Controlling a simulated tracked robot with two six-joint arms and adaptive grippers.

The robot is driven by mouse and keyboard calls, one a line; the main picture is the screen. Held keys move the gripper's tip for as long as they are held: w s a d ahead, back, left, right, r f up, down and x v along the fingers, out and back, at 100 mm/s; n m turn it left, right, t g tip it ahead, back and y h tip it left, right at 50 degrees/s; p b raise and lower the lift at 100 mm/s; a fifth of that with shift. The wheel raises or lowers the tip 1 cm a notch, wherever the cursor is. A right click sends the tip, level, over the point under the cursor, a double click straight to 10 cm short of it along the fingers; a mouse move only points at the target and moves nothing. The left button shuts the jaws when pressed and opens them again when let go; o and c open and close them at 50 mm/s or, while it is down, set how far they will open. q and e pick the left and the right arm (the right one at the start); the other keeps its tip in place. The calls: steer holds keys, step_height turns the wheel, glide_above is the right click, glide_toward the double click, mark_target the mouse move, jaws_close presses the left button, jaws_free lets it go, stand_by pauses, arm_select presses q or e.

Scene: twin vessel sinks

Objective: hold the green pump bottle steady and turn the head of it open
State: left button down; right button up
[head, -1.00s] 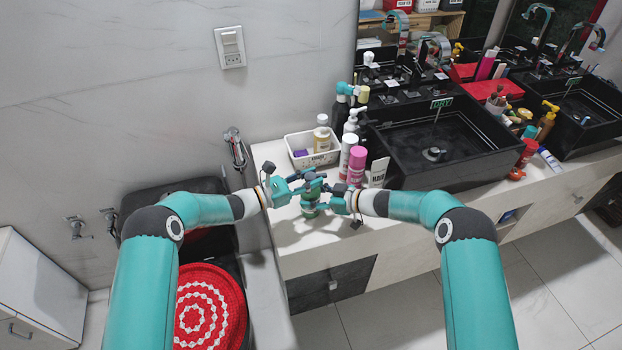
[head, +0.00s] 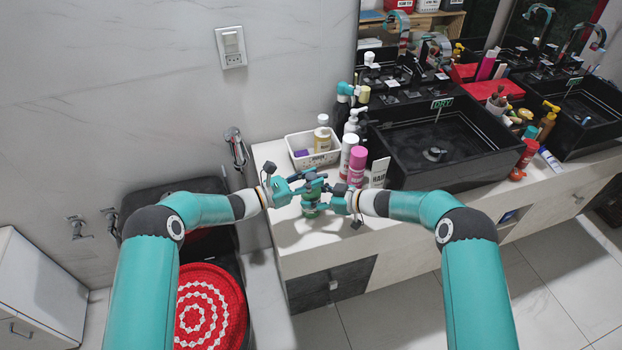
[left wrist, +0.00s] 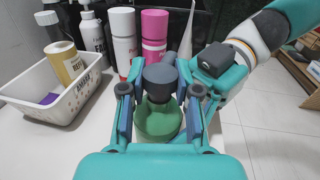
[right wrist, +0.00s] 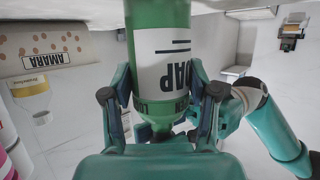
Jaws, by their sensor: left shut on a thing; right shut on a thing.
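The green pump bottle (head: 311,211) stands upright at the front left of the pale counter, partly hidden by my grippers. In the left wrist view its green body (left wrist: 160,122) shows below a grey head (left wrist: 160,75). In the right wrist view, which is upside down, its green body (right wrist: 158,25) carries a white label with black letters. My right gripper (right wrist: 160,100) is shut on the bottle near its shoulder, one finger on each side. My left gripper (left wrist: 160,98) is shut at the bottle's head from the left side. The exact finger contact on the head is partly hidden.
Behind the bottle stand a white basket (head: 317,161), a white bottle (head: 347,152), a pink bottle (head: 356,166) and a white tube (head: 379,172). A black vessel sink (head: 425,178) is to the right. The counter's front edge is close by.

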arm_select(q)
steer(key=shift+s+d, duration=0.2)
steer(key=shift+d, duration=0.1)
steer(key=c, duration=0.7)
jaws_free()
steer(key=shift+a, duration=0.1)
steer(key=shift+w+a, duration=0.1)
steer(key=shift+a, duration=0.1)
steer(key=shift+a, duration=0.2)
steer(key=v, duration=1.1)
steer(key=shift+s+f, duration=0.15)
steer(key=shift+s, duration=0.05)
steer(key=shift+a, duration=0.15)
steer(key=shift+c, duration=0.5)
steer(key=shift+m, duration=0.3)
